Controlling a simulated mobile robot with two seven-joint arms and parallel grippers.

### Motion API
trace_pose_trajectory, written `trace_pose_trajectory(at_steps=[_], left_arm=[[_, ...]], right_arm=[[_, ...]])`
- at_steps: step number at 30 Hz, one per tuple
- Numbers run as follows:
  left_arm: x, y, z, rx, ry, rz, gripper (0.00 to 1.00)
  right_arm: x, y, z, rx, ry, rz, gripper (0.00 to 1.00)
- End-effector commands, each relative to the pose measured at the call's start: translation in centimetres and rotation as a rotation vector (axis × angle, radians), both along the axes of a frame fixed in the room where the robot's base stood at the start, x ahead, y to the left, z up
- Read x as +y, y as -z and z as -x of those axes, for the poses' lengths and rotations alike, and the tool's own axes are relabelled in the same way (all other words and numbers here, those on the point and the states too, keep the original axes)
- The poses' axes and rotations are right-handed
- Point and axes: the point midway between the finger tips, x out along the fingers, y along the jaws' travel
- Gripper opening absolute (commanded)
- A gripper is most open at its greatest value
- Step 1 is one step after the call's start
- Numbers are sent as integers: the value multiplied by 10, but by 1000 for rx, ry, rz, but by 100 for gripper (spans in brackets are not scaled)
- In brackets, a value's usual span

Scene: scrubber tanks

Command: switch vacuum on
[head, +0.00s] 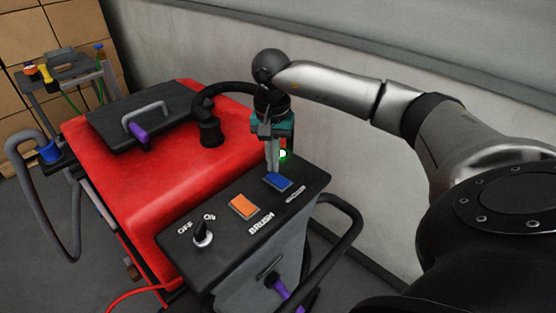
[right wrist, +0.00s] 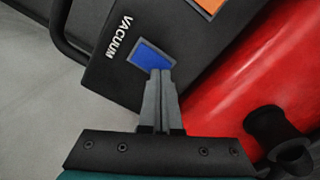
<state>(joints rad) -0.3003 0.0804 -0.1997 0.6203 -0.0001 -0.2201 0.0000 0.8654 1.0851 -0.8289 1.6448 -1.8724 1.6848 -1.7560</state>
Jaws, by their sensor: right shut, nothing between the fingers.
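The blue vacuum switch (head: 278,181) is on the black control panel (head: 265,222) of a red scrubber machine. In the right wrist view the blue switch (right wrist: 150,53) sits beside the printed word VACUUM. My right gripper (head: 272,170) is shut and empty, pointing down with its fingertips at the edge of the blue switch. In the right wrist view the shut fingertips (right wrist: 160,72) overlap the lower edge of the switch; I cannot tell whether they touch it. A green light (head: 282,154) shows beside the fingers. My left gripper is not in view.
An orange brush switch (head: 243,206) and an OFF/ON key knob (head: 203,233) share the panel. A black handlebar (head: 345,235) curves at the right. A black lid (head: 140,110) and hose lie on the red body (head: 160,190). A wall stands behind.

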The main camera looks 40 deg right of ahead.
Motion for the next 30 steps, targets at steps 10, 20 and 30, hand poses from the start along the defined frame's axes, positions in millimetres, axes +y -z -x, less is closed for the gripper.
trace_pose_trajectory(at_steps=[10,20,30], left_arm=[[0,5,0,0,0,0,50],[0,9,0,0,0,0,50],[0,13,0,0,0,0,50]], right_arm=[[0,6,0,1,0,1,0],[0,11,0,1,0,1,0],[0,17,0,1,0,0,0]])
